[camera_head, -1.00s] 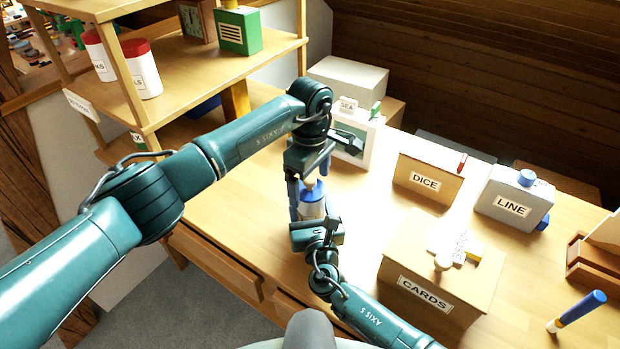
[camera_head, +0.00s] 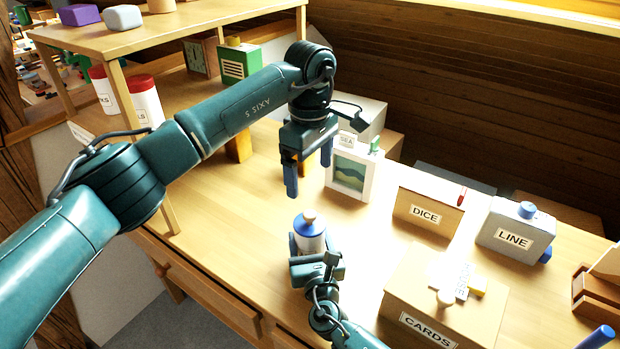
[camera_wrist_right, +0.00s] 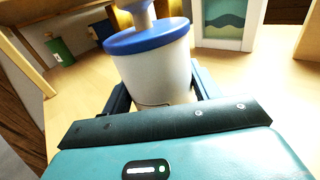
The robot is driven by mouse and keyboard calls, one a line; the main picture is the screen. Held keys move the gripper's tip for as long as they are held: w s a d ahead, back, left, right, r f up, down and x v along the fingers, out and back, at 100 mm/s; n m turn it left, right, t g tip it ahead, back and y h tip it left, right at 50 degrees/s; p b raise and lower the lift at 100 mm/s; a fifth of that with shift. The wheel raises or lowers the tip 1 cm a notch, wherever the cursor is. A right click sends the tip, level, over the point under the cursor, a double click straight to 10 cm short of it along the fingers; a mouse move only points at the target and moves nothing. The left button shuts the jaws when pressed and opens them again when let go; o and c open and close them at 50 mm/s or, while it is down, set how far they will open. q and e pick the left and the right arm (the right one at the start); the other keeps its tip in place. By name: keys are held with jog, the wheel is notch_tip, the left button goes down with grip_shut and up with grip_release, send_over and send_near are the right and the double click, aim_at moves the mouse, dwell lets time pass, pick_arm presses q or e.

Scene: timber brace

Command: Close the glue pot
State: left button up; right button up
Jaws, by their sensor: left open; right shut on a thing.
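The glue pot (camera_head: 310,243) is a pale cylinder standing upright on the workbench. Its blue lid (camera_head: 309,222) with a knob on top sits over the mouth, and the right wrist view also shows the lid (camera_wrist_right: 147,38) level across the rim. My right gripper (camera_head: 315,262) is shut around the pot's body from the near side; its fingers show on both sides of the pot (camera_wrist_right: 158,80) in the right wrist view. My left gripper (camera_head: 308,174) is open and empty, above and behind the lid, apart from it.
A picture box (camera_head: 350,172) labelled SEA stands behind. The DICE box (camera_head: 428,210), LINE box (camera_head: 515,228) and CARDS box (camera_head: 440,300) stand to the right. A shelf unit (camera_head: 180,35) rises at the left. The bench left of the pot is clear.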

jog(key=o, duration=1.5)
jog(key=shift+c, duration=0.2)
jog(key=s, duration=0.4)
jog(key=s+d, duration=0.1)
jog(key=s, duration=0.3)
jog(key=s+d, duration=0.1)
jog(key=s, duration=0.4)
jog(key=shift+d, duration=0.2)
jog(key=shift+s+f, duration=0.1)
